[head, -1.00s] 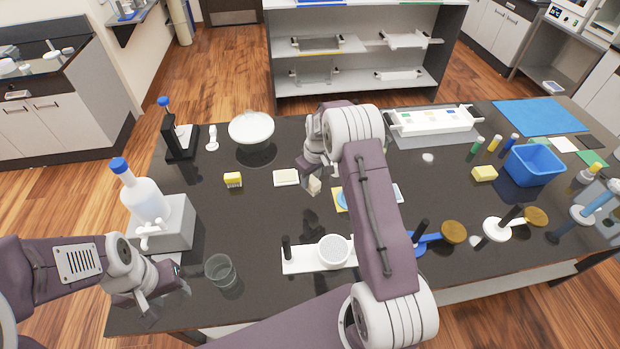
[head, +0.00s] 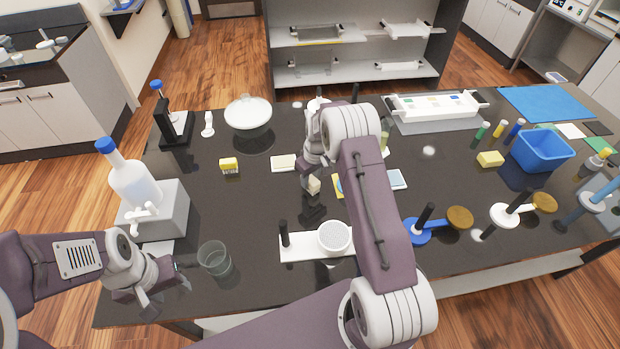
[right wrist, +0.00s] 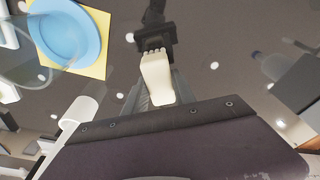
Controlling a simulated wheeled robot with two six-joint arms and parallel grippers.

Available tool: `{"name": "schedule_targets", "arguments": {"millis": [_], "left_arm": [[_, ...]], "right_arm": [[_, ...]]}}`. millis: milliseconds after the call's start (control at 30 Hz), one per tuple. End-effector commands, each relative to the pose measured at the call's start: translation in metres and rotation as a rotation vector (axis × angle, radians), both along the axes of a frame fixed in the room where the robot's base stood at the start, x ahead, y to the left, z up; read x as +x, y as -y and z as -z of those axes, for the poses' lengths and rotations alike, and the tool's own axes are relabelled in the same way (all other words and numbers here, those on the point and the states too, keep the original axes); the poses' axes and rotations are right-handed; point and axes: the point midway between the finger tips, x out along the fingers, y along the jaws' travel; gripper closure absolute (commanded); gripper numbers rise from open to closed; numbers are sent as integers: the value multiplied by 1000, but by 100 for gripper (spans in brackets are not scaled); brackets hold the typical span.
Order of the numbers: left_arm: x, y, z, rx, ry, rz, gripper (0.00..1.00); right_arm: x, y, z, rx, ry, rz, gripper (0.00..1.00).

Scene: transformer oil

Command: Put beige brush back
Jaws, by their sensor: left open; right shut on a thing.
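The beige brush (head: 314,184) is held by my right gripper (head: 314,170) above the dark table (head: 260,200), left of the middle. In the right wrist view the brush (right wrist: 157,76) shows as a pale, slightly flared piece with a toothed far edge, beside the dark fingers. The fingers are largely hidden in the head view. My left gripper (head: 180,278) is open and empty at the table's near left, left of the glass beaker (head: 214,258). I cannot tell which place is the brush's own.
A cream pad (head: 283,162) and a yellow block (head: 229,166) lie behind and left of the brush. A white holder with a round dish (head: 334,236) stands in front. A blue plate on a yellow square (right wrist: 65,38) shows in the right wrist view. A blue bin (head: 541,151) stands right.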

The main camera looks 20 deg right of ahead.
Motion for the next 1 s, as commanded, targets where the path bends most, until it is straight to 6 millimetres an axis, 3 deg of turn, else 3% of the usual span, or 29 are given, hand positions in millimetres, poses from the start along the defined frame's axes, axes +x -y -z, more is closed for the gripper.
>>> {"name": "schedule_targets", "arguments": {"millis": [467,500,567,800,900,1000], "left_arm": [[0,0,5,0,0,0,53],[0,0,4,0,0,0,53],[0,0,4,0,0,0,53],[0,0,4,0,0,0,53],[0,0,4,0,0,0,53],[0,0,4,0,0,0,53]], "right_arm": [[0,0,6,0,0,0,100],[0,0,6,0,0,0,63],[0,0,5,0,0,0,46],[0,0,5,0,0,0,43],[0,0,5,0,-1,0,29],[0,0,5,0,-1,0,29]]}}
